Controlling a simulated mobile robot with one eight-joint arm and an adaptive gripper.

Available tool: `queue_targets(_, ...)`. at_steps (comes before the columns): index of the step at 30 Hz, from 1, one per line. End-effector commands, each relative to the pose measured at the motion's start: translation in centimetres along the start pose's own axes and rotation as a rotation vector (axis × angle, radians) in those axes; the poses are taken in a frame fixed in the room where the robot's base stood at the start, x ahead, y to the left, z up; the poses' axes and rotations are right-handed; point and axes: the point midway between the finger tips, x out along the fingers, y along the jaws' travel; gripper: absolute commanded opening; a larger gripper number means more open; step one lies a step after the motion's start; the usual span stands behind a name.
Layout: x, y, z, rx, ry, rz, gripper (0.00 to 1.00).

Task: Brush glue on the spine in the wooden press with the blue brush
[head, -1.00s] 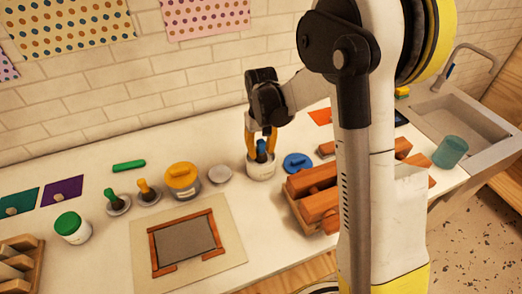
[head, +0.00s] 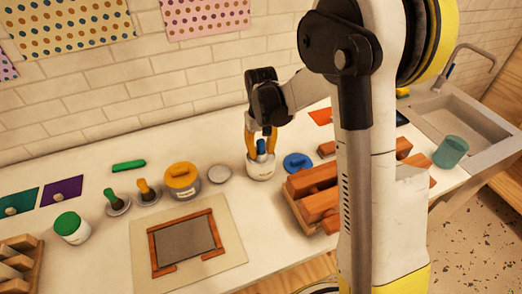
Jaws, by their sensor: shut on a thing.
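The blue brush (head: 261,146) stands with its handle up in an open white pot (head: 260,168); its bristles are hidden inside. My gripper (head: 260,134) points down over the pot, its orange fingers shut on the blue handle. The wooden press (head: 318,187), with reddish-brown beams, stands to the right of the pot and in front of it. My arm covers part of its right side. I cannot make out the spine in the press from this view.
A blue lid (head: 297,162) lies between pot and press. A framed board (head: 186,243) lies in front. Green (head: 112,198) and yellow (head: 145,190) brushes stand further left. A sink (head: 445,115) is at right.

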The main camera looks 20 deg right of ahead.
Motion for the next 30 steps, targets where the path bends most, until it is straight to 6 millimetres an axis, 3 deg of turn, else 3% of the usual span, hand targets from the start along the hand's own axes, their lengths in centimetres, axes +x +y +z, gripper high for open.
queue_targets(22, -6.4, 0.0, 0.0, 0.000, 0.000, 0.000, 0.00)
queue_targets(30, -6.9, 0.0, 0.0, 0.000, 0.000, 0.000, 0.00)
